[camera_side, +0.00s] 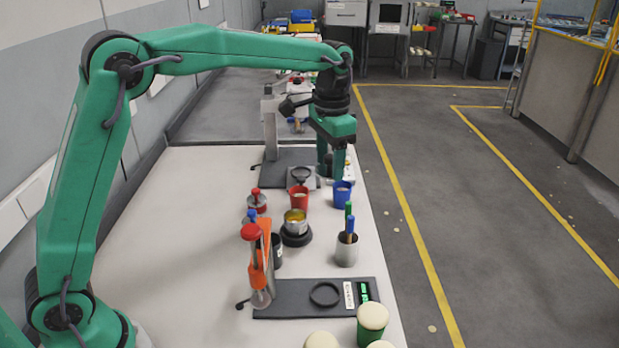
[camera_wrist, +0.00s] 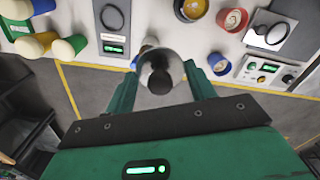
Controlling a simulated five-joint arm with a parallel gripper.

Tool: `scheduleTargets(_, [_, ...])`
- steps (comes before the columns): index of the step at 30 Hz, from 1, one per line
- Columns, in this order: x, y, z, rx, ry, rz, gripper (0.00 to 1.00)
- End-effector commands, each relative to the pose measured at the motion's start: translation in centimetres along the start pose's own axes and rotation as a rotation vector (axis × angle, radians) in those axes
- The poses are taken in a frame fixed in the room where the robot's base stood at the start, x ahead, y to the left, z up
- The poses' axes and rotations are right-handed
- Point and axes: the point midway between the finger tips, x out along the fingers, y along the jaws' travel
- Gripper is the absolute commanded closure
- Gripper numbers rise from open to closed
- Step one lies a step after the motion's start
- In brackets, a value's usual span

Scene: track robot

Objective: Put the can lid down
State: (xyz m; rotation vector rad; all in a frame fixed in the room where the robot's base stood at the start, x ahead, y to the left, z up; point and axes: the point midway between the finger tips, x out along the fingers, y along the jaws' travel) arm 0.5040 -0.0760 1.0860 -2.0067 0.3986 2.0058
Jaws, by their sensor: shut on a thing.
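My gripper (camera_wrist: 160,82) is shut on a round silvery piece with a dark centre, the can lid (camera_wrist: 161,57), between its two green fingers in the wrist view. In the side view my gripper (camera_side: 331,170) points down near the far end of the white bench, just beyond the blue cup. I cannot make out the lid there. A small open metal can (camera_side: 296,217) with a yellowish inside stands on a round black base (camera_side: 295,238) in mid-bench. The can also shows at the top of the wrist view (camera_wrist: 190,9).
A red cup (camera_side: 299,200) and a blue cup (camera_side: 342,196) stand near the gripper. Closer are a metal pen cup (camera_side: 347,251), an orange-handled press (camera_side: 262,265) and a dark scale (camera_side: 291,308) with a ring. Cream-topped pots (camera_side: 371,325) stand in front. The bench's left side is clear.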

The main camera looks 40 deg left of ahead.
Motion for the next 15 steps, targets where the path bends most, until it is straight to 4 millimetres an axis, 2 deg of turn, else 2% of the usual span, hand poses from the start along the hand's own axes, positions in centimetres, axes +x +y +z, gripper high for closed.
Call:
scheduleTargets(6, [0.1,-1.6,-3.0,0.001,0.0,0.0,0.67])
scheduleTargets(15, [0.3,-3.5,-6.0,0.0,-0.001,0.0,0.67])
